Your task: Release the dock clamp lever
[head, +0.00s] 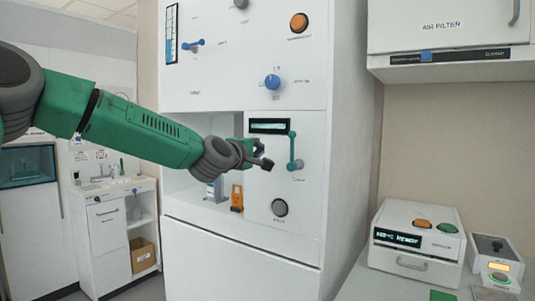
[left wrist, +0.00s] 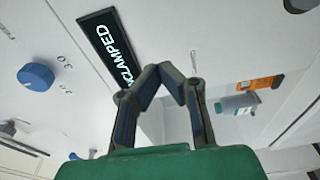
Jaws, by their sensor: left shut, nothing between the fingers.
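The teal clamp lever (head: 292,150) stands upright on the white cabinet front, with a round teal end at top and bottom. Left of its top is a small dark display (head: 269,126). In the left wrist view the display (left wrist: 108,48) shows letters ending in "CLAMPED"; its start is cut by my fingers. My left gripper (head: 264,160) is shut and empty, just left of the lever and below the display, apart from the lever in the picture. In the left wrist view its fingertips (left wrist: 162,70) meet in front of the panel.
A grey round button (head: 280,207) sits below the lever, a blue knob (head: 272,82) above. An open recess behind my gripper holds an orange device (head: 237,198) and a bottle (left wrist: 238,103). A bench at right carries a white machine (head: 417,240).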

